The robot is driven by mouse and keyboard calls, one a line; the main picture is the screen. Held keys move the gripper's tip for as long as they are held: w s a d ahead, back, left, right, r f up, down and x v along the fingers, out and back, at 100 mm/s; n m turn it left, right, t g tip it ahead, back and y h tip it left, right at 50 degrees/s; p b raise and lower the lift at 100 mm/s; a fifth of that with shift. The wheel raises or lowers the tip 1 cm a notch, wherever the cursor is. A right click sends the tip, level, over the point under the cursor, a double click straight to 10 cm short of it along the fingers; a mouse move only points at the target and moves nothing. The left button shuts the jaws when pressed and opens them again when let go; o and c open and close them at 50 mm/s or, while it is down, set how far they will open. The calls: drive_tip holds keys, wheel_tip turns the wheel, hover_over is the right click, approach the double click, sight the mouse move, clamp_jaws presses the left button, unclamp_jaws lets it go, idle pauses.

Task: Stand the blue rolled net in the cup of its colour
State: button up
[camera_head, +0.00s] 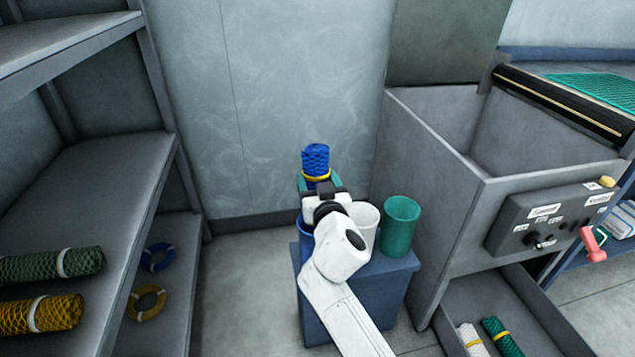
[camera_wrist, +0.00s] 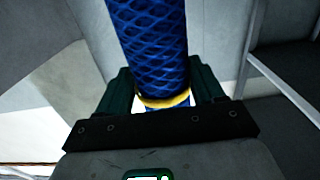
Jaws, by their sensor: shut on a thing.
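The blue rolled net (camera_head: 315,158) with a yellow band is upright in my gripper (camera_head: 319,184), above the blue stand. My gripper is shut on it near the band. The blue rolled net also shows in the wrist view (camera_wrist: 148,45), between the two dark green fingers (camera_wrist: 160,92). The blue cup (camera_head: 305,232) stands on the left of the blue stand, mostly hidden behind my arm. The net's lower end is hidden by my gripper, so I cannot tell its height over the cup.
A white cup (camera_head: 365,222) and a green cup (camera_head: 400,226) share the blue stand (camera_head: 385,272). A grey shelf (camera_head: 95,185) at left holds green and yellow rolled nets. A grey bin with a control box (camera_head: 545,222) stands right. A low tray holds white and green rolls.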

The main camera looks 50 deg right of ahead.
drive_tip(key=shift+f+b, duration=1.85)
drive_tip(key=o, duration=1.5)
drive_tip(key=shift+o, duration=0.2)
drive_tip(key=shift+f, duration=0.15)
drive_tip(key=shift+s, duration=0.1)
drive_tip(key=v, duration=1)
drive_tip(key=shift+s+a, duration=0.25)
drive_tip(key=shift+a, duration=0.05)
